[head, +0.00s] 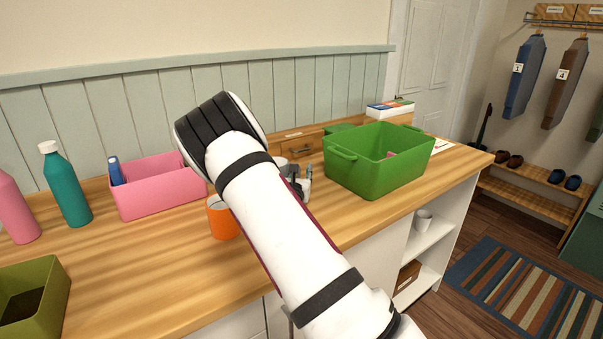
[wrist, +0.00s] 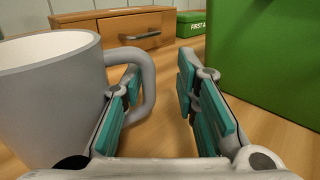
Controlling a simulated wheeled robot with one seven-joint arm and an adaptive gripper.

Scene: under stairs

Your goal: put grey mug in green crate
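The grey mug (wrist: 48,105) stands upright on the counter at the left of the wrist view, its handle towards the right. My gripper (wrist: 160,78) is open around the handle's outer bar. The left finger appears to reach into the handle loop, and the right finger is apart from it on the other side. In the head view my gripper (head: 303,180) is partly hidden behind my arm, and the mug is mostly hidden there. The green crate (head: 372,178) stands just right of my gripper; its wall (wrist: 270,60) also fills the right of the wrist view. A small pink thing shows inside it.
A wooden drawer box (wrist: 130,28) and a green first aid box (wrist: 193,27) stand behind. An orange mug (head: 222,218), a pink bin (head: 155,190), bottles (head: 66,187) and an olive bin (head: 38,300) are on the left.

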